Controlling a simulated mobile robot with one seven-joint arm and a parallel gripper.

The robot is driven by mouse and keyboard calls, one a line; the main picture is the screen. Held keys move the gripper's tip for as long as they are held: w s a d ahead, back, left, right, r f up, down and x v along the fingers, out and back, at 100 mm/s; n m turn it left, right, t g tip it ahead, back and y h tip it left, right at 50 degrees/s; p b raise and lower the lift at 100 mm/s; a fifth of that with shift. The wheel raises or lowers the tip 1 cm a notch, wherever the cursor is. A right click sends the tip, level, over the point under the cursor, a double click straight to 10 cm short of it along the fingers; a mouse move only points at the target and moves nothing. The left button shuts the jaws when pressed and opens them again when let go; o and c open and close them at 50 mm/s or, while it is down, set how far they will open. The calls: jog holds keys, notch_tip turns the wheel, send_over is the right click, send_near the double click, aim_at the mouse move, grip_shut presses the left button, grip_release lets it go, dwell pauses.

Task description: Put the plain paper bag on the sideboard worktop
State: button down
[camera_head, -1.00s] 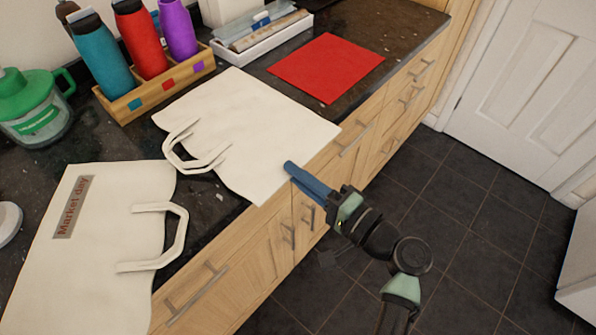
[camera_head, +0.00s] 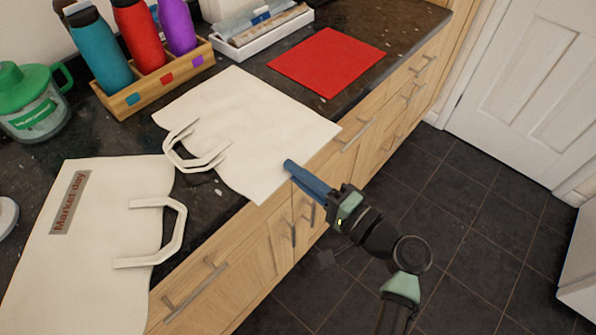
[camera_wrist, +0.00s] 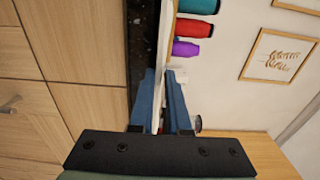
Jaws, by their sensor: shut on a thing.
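The plain paper bag (camera_head: 250,120) is cream, with no label and with two looped handles on its left side. It appears flat over the sideboard worktop (camera_head: 207,203), and its near right part reaches past the front edge. I cannot tell whether it touches the worktop. My gripper (camera_head: 289,166) is shut on the bag's front right edge. In the wrist view, the bag shows edge-on as a thin pale strip (camera_wrist: 164,62) between the blue fingers of my gripper (camera_wrist: 160,75).
A cream bag labelled "Market day" (camera_head: 105,220) lies at the left. A red mat (camera_head: 328,62) lies behind the plain bag. A wooden bottle box (camera_head: 150,97), a white tray (camera_head: 265,38) and a green-lidded jar (camera_head: 32,105) stand along the back.

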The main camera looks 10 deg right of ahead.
jog(key=c, duration=0.8)
grip_release()
jog(key=v, duration=1.3)
jog(key=shift+b, duration=0.4)
